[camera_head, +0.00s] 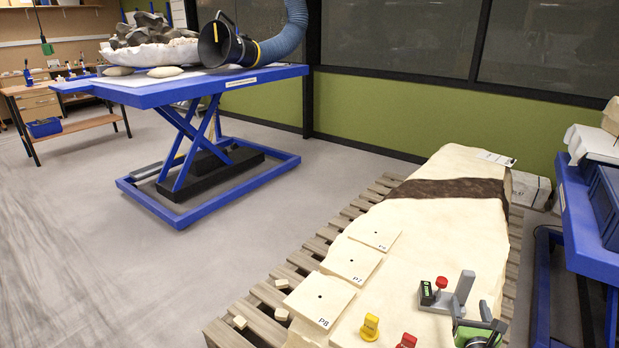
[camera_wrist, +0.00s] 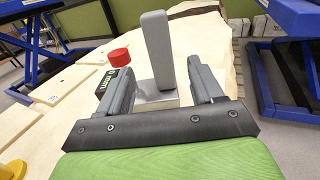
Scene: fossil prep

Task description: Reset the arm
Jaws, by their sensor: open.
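My gripper (camera_head: 472,310) is at the lower right of the head view, low over the pale slab. In the wrist view its two dark fingers (camera_wrist: 160,78) are apart. A grey gauge stand with an upright plate (camera_head: 464,286), a red knob (camera_head: 441,282) and a small green display (camera_head: 427,293) is on the slab just beyond my gripper. In the wrist view the upright plate (camera_wrist: 157,48) appears between the fingers, with the red knob (camera_wrist: 118,57) to its left. I cannot tell whether either finger touches the plate.
The long pale slab (camera_head: 440,238) with a dark band lies on a wooden pallet (camera_head: 330,233). Yellow (camera_head: 370,327) and red (camera_head: 406,341) pieces are left of my gripper. A blue table (camera_head: 580,225) stands at right, a blue lift table (camera_head: 180,92) behind. Open floor lies left.

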